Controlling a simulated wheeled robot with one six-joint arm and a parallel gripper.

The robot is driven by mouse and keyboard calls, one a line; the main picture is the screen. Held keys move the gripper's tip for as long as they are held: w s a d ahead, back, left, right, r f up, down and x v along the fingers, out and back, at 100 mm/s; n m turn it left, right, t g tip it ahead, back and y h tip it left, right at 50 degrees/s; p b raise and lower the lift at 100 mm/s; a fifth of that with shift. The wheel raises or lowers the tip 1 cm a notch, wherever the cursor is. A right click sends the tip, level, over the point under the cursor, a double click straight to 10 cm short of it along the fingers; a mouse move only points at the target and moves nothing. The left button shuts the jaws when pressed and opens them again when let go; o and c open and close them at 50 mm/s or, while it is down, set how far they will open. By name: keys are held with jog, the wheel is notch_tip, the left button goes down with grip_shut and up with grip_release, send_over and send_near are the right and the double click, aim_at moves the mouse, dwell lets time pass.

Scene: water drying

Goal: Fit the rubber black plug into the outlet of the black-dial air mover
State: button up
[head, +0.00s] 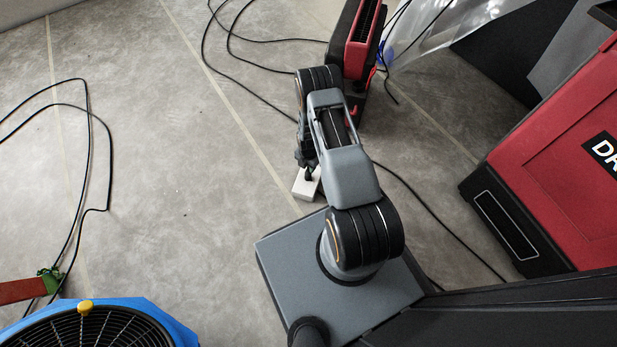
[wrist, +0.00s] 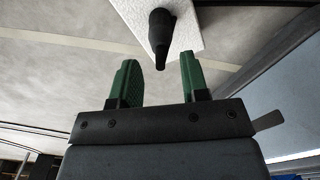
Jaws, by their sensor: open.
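A black plug (wrist: 161,35) stands on a white block (wrist: 192,40) in the wrist view, its narrow end toward my gripper. My gripper (wrist: 157,64) is open, with its two green fingers apart and the narrow end between or just beyond their tips; I cannot tell whether they touch it. In the head view, the white block (head: 304,188) lies on the floor below my gripper (head: 306,157), with the dark plug (head: 310,174) on it. A red and black machine (head: 362,40) stands behind my arm, and a blue air mover (head: 168,322) with a yellow knob is at bottom left. No black dial or outlet is discernible.
Black cables run across the floor at left (head: 88,150), at the top (head: 228,75) and to the right of my arm (head: 430,205). A large red case (head: 555,150) stands at right. The floor (head: 180,190) left of my arm is mostly clear.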

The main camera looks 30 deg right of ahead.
aim_at(308, 173)
notch_tip(308, 173, down, 2)
jog(key=shift+f, duration=0.1)
jog(key=shift+c, duration=0.2)
grip_shut()
dwell(0.3)
